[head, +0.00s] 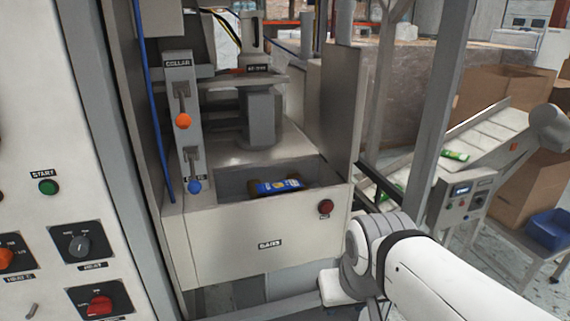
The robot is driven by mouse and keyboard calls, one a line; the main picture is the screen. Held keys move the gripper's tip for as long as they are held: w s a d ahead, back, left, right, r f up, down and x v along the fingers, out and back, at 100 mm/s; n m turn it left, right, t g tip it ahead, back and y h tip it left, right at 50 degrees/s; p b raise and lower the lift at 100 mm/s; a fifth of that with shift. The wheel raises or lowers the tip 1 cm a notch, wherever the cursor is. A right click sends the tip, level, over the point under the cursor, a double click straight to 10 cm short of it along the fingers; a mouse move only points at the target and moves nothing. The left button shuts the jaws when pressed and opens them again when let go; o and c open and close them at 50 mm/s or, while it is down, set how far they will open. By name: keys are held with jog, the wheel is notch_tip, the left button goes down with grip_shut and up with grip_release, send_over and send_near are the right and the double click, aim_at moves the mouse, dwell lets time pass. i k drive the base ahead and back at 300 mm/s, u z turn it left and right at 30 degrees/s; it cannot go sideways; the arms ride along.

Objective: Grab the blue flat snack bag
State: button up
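A blue flat snack bag (278,187) lies in the open-topped metal bin (262,223) labelled BAGS at the front of the machine. Its front shows a pale printed patch, and brownish-orange shapes show at its ends. I cannot tell whether these belong to it or to other bags under it. The bin's front wall hides the bin floor. My white arm comes in from the lower right and bends at a grey joint right of and below the bin. My gripper's fingers do not show.
Levers with an orange knob (183,121) and a blue knob (194,187) stand left of the bin. A red button (325,207) is on the bin's right front. A metal post (437,110) and a conveyor (489,135) with green bags (455,155) are at right.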

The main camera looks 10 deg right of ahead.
aim_at(290, 183)
jog(key=z, duration=0.15)
jog(key=i, duration=0.9)
jog(key=u, duration=0.1)
